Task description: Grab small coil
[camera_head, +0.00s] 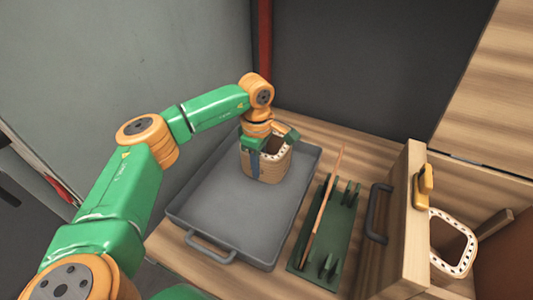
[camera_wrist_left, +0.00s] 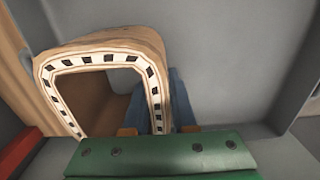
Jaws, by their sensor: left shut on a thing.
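A small tan coil (camera_head: 268,167) with a white, black-dotted rim stands in the grey tray (camera_head: 215,208), toward its back. My left gripper (camera_head: 255,163) reaches down over the coil from above and is shut on its wall. In the left wrist view, the hollow coil (camera_wrist_left: 155,55) fills the left half, with its opening toward the camera. The blue fingers (camera_wrist_left: 172,105) are at the coil's right wall; part of them is hidden by the coil and my green gripper body. My right gripper is not in view.
A second, pale-rimmed coil (camera_head: 453,243) sits in the open wooden drawer (camera_head: 408,215) at the right. A green rack (camera_head: 327,240) with a thin wooden stick (camera_head: 322,210) lies between tray and drawer. Grey walls stand close behind.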

